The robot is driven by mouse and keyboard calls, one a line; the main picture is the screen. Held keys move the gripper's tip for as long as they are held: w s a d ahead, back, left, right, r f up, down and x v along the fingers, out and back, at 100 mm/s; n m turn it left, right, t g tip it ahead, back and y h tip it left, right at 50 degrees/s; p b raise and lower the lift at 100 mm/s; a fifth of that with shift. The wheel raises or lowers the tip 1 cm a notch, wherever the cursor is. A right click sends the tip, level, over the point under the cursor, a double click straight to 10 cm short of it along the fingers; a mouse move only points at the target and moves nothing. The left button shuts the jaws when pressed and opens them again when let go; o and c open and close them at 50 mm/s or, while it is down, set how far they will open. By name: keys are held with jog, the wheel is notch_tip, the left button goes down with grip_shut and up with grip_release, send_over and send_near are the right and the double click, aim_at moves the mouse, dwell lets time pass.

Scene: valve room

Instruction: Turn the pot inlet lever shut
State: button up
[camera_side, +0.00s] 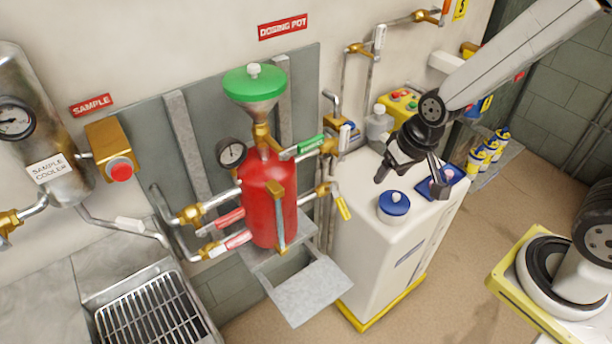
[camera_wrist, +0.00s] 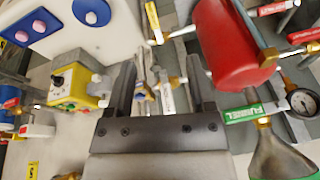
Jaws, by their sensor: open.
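The red dosing pot (camera_side: 268,200) stands against the wall panel, with a green funnel (camera_side: 253,84) on top. Several levers are on its pipes: a green one (camera_side: 310,144), a white one (camera_side: 343,138), a yellow-tipped one (camera_side: 344,207) and red ones (camera_side: 230,218) at left. I cannot read which is the pot inlet lever. My gripper (camera_side: 411,186) is open and empty above the white cabinet, right of the pot and apart from the levers. In the wrist view, white-tagged levers (camera_wrist: 167,97) show beyond and between my open fingers (camera_wrist: 160,64); the red pot (camera_wrist: 232,45) is at right.
A gauge (camera_side: 231,153) is left of the pot. A grey step plate (camera_side: 310,290) projects below the pot. The sink (camera_side: 150,300) is at lower left.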

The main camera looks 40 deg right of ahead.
jog(key=w+a+f+m+t, duration=0.1)
jog(key=w+a+f+m, duration=0.5)
jog(key=a, duration=0.4)
jog(key=m+t, duration=0.4)
jog(key=m, duration=0.5)
send_near(240, 240)
jog(key=shift+w+a+f+m+t+h, duration=0.2)
jog(key=shift+a+f+m+t+h, duration=0.1)
jog(key=shift+f+m+h, duration=0.15)
jog(key=shift+f, duration=0.1)
jog(key=shift+x, duration=3.85)
grip_shut()
jog(key=shift+a, duration=0.1)
